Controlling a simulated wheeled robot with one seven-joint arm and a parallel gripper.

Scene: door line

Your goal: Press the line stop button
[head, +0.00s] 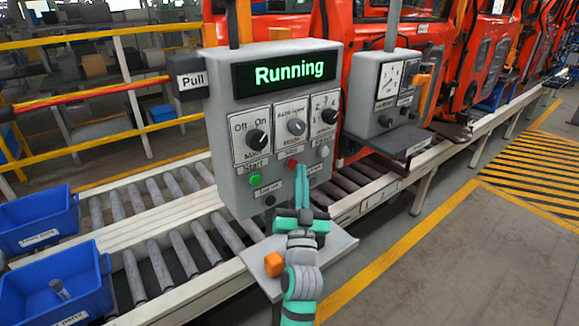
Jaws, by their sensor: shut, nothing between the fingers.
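The grey control box (226,112) stands in the middle of the head view, and its display (285,72) reads "Running" in green. A red button (291,164) sits low on its front, under a label that seems to read Stop. A green button (255,179) is to its left under a Start label. A pale button (324,151) is to its right. My gripper (301,169) is shut and empty, its teal fingers pointing up at the panel just right of and partly below the red button. I cannot tell whether the fingertips touch the panel.
A small shelf (330,247) with an orange block (274,264) juts out below the box. A second grey box (383,95) stands to the right. Blue bins (60,285) and a roller conveyor (180,262) are left.

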